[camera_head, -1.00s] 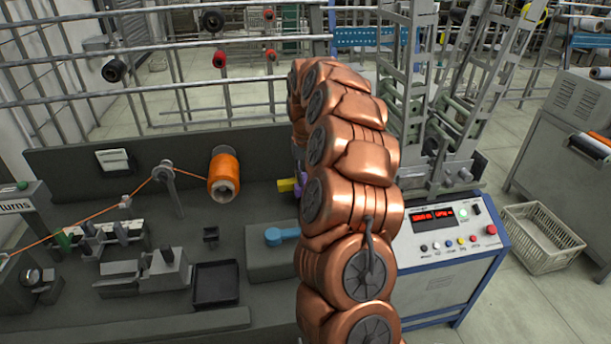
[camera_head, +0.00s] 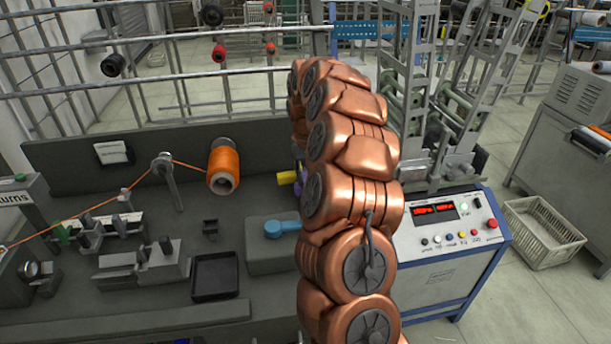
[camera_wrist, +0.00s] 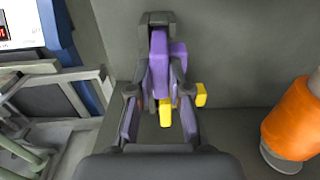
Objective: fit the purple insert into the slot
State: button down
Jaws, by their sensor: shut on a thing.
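The purple insert (camera_wrist: 159,52) is between the fingertips of my gripper (camera_wrist: 158,75) in the wrist view. The fingers are shut on it. Its far end meets or overlaps a dark grey bracket (camera_wrist: 157,18); I cannot tell whether it sits inside a slot there. A purple block (camera_wrist: 179,56) is just right of the insert. Yellow pieces (camera_wrist: 165,112) show between and beside the fingers. In the head view my copper arm hides the gripper, and only a bit of purple (camera_head: 298,187) and a yellow piece (camera_head: 287,177) show at its left edge.
An orange spool (camera_head: 224,168) stands left of the arm, with thread running left. A black tray (camera_head: 215,277) is nearby. A control box (camera_head: 440,235) stands right of the arm.

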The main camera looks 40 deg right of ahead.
jog(key=shift+f, duration=0.2)
jog(key=shift+f+b, duration=0.4)
jog(key=shift+f, duration=0.15)
dwell(0.3)
jog(key=c, duration=1)
grip_release()
notch_tip(320, 180, up, 12)
